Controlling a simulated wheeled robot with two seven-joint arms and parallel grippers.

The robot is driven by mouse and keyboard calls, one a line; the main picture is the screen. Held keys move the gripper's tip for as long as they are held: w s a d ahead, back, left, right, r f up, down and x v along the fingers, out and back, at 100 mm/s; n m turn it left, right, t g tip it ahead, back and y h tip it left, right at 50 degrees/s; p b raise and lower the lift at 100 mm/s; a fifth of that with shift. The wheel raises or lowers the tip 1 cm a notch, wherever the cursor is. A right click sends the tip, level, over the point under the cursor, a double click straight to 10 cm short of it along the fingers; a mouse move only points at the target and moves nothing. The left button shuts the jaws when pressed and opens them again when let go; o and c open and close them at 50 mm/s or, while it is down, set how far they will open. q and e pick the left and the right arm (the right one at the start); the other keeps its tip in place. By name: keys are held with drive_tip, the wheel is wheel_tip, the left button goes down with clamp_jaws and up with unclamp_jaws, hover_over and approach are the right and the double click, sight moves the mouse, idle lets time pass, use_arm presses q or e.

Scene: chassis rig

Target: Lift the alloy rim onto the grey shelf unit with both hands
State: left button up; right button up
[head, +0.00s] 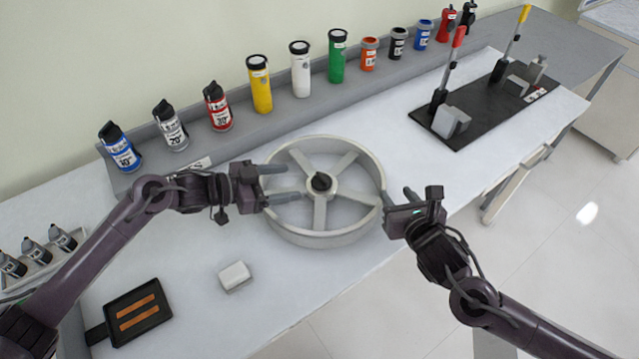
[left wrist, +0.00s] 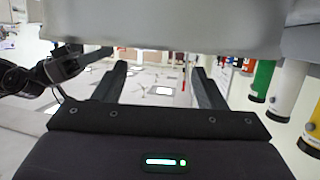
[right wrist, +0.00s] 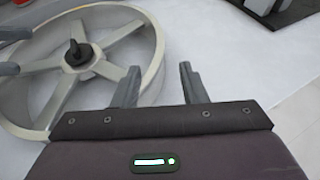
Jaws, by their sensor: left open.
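The alloy rim (head: 348,229) is a grey spoked wheel lying flat on the white bench, with a black piece at its hub. It also shows at the left of the right wrist view (right wrist: 152,62). My left gripper (head: 285,183) is open, its two fingers reaching over the rim's left side. My right gripper (head: 398,195) is at the rim's right edge. Its fingers stand apart in the right wrist view (right wrist: 158,85), the rim's wall appearing between them; contact is unclear. In the left wrist view the left fingers (left wrist: 160,80) are spread. I cannot identify a grey shelf unit for certain.
A long grey ledge (head: 292,120) behind the rim carries several coloured bottles. A black board (head: 490,110) with red and yellow levers lies to the right. A white block (head: 235,276) and a black tray (head: 137,313) lie in front. The bench's front edge is close.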

sight(313, 183)
use_arm(q)
drive_tip(key=shift+x, duration=3.8)
use_arm(e)
drive_tip(key=shift+x, duration=3.95)
use_arm(q)
drive_tip(key=shift+f, duration=0.1)
drive_tip(key=shift+c, duration=0.5)
use_arm(e)
drive_tip(key=shift+a, duration=0.1)
drive_tip(key=shift+c, duration=0.5)
use_arm(q)
drive_tip(key=c, duration=0.7)
use_arm(e)
drive_tip(key=c, duration=0.7)
use_arm(q)
clamp_jaws()
use_arm(e)
clamp_jaws()
use_arm(q)
drive_tip(key=shift+w+a, duration=0.1)
drive_tip(key=shift+r, duration=0.25)
use_arm(e)
drive_tip(key=shift+r, duration=0.2)
